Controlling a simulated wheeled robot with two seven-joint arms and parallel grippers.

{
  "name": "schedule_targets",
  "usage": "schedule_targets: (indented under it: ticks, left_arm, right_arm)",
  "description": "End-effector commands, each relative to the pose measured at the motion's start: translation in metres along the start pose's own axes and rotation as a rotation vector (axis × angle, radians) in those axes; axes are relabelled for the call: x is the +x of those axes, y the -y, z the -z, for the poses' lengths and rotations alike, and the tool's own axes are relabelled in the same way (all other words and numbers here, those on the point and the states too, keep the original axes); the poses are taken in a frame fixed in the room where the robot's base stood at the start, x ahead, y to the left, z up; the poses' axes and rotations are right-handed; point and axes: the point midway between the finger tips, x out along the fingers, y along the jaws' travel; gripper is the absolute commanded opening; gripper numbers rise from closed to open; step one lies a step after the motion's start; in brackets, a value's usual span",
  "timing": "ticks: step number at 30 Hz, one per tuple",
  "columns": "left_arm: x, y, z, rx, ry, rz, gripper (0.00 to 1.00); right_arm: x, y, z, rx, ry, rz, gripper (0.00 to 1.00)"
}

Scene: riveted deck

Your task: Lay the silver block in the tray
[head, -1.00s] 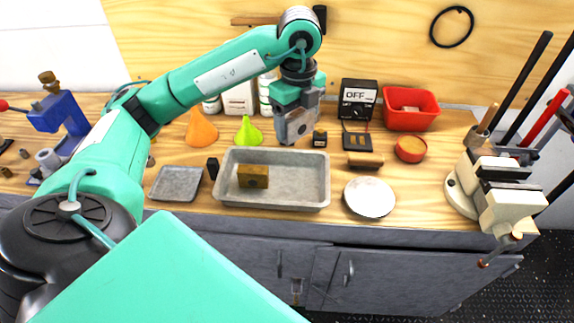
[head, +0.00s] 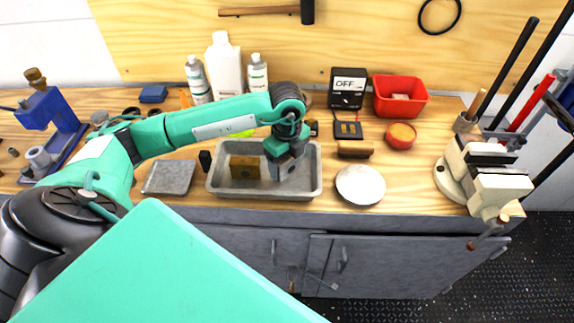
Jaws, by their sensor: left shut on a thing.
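The grey metal tray (head: 263,195) lies on the wooden bench top in the head view. A brass-coloured block (head: 244,167) sits in its left half. My left gripper (head: 284,157) reaches over the right half of the tray, pointing down. It is shut on the silver block (head: 291,167), a grey block with a dark spot on its face. The block is low, within the tray's outline; I cannot tell whether it touches the floor. The fingers hide part of it. My right gripper is out of view.
A small grey plate (head: 169,178) and a black block (head: 205,160) stand left of the tray. A white round dish (head: 360,185), a brush (head: 354,149) and a red bin (head: 400,96) are to the right. Bottles (head: 225,66) stand behind. A vise (head: 484,178) is at the far right.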

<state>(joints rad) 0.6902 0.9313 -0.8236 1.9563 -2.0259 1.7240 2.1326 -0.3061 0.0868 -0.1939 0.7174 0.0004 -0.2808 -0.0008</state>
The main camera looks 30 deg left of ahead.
Motion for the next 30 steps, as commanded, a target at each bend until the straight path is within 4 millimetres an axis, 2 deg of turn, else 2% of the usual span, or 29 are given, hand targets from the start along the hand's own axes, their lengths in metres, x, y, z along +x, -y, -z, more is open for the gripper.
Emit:
schedule_targets:
  ticks: [4,9,15,16,19,24,30]
  left_arm:
    - [0.017,0.0,0.0,0.0,0.0,-0.001,0.36]
    - [0.018,0.0,0.0,0.0,0.001,0.001,0.36]
    - [0.023,0.0,0.0,0.0,0.001,0.001,0.36]
    - [0.022,0.0,0.0,0.0,0.001,0.0,0.77]
    - [0.022,0.0,0.0,0.0,0.001,-0.001,0.94]
    - [0.022,0.0,0.0,0.0,0.001,-0.001,0.94]
    - [0.016,0.0,0.0,0.0,0.001,0.0,0.94]
  right_arm:
    - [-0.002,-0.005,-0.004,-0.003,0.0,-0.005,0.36]
    - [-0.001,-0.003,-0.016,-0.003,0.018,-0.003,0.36]
    - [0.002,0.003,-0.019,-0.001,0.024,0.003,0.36]
    - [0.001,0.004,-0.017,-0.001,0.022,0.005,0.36]
    - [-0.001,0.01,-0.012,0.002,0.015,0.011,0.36]
    - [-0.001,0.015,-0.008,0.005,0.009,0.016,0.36]
    - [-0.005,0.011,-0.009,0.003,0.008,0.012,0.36]
